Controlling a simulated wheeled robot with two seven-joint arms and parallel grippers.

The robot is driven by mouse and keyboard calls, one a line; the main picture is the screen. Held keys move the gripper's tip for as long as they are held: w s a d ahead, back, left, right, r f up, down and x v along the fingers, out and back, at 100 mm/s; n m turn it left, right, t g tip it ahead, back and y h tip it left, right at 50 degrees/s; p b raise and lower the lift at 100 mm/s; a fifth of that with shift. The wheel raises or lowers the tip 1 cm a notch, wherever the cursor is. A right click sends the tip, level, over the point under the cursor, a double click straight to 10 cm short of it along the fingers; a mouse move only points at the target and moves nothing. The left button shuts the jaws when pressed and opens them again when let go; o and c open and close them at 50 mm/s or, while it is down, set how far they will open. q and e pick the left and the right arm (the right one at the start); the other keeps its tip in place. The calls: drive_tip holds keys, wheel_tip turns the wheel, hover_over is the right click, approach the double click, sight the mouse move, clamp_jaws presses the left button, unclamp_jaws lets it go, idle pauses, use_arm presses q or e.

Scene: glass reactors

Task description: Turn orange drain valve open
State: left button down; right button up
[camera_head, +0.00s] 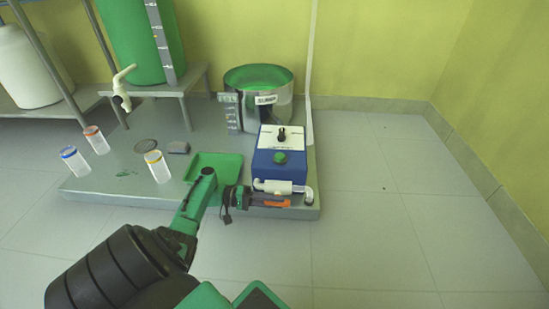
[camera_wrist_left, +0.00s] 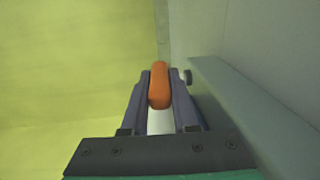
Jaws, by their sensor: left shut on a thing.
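The orange drain valve handle (camera_head: 272,203) is at the front edge of the grey platform, below the white pipe (camera_head: 275,187) of the blue box. My left gripper (camera_head: 262,199) reaches it from the left and is shut on it. In the left wrist view the orange handle (camera_wrist_left: 159,88) lies between the two dark fingers of my left gripper (camera_wrist_left: 159,78), with a white pipe part behind it. The valve body is mostly hidden by the fingers. My right gripper is not in view.
The blue pump box (camera_head: 280,160) with knobs stands behind the valve. A green tray (camera_head: 215,168) lies to its left, and a steel pot (camera_head: 258,88) stands behind. Several capped jars (camera_head: 158,168) stand at left. The floor (camera_head: 385,215) at right is clear.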

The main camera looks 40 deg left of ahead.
use_arm(q)
drive_tip(key=shift+f+t+h+b, duration=0.2)
drive_tip(key=shift+t+h+b, duration=0.15)
drive_tip(key=shift+b, duration=0.25)
drive_tip(key=shift+r, duration=0.1)
drive_tip(key=c, duration=0.7)
unclamp_jaws()
